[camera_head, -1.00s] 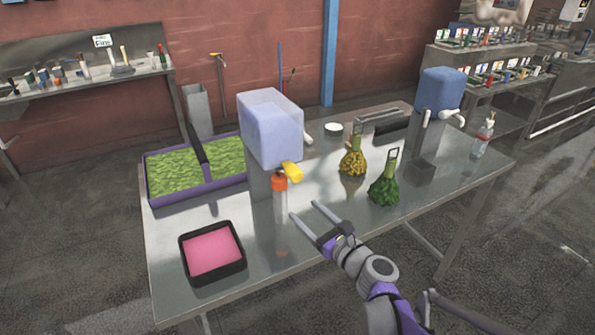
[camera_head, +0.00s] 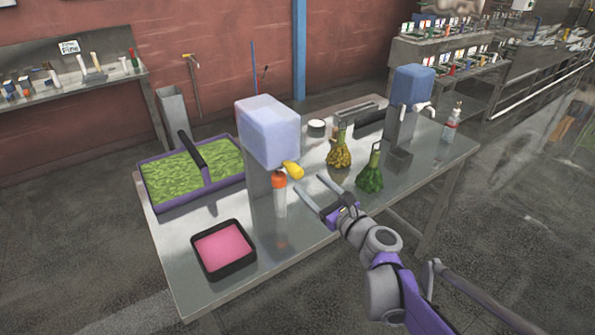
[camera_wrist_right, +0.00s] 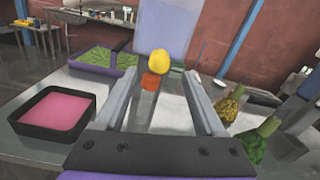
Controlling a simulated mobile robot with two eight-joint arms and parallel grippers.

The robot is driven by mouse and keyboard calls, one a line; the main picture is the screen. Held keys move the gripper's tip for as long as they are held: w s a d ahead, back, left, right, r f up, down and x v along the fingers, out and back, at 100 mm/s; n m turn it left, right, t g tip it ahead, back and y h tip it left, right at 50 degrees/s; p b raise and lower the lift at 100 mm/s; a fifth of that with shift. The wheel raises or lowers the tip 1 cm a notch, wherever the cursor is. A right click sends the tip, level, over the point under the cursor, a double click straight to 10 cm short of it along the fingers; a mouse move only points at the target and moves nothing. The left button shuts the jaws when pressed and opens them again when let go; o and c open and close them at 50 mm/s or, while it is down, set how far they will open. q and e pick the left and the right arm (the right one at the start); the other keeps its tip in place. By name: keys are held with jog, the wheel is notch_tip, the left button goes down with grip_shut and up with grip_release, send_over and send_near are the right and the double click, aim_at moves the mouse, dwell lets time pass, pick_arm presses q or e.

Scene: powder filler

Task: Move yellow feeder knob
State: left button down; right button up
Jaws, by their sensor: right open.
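The yellow feeder knob (camera_head: 293,170) sticks out from the front of the powder feeder, under its pale blue hopper (camera_head: 268,131). A clear bottle with an orange cap (camera_head: 279,180) stands just below the knob. My right gripper (camera_head: 308,182) is open and empty, to the right of the bottle and short of the knob. In the right wrist view the yellow knob (camera_wrist_right: 159,60) and the orange cap (camera_wrist_right: 151,82) appear between the two spread fingers (camera_wrist_right: 164,85), ahead of them. My left gripper is not in view.
A black tray with pink contents (camera_head: 224,249) sits at the front left. A purple-rimmed green tray (camera_head: 160,203) lies behind it. A second blue-topped dispenser (camera_head: 412,86) is farther back.

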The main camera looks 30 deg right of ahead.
aim_at(299, 175)
jog(key=w, duration=0.7)
jog(key=shift+w+a, duration=0.15)
jog(key=shift+a, duration=0.15)
grip_shut()
dwell(1.0)
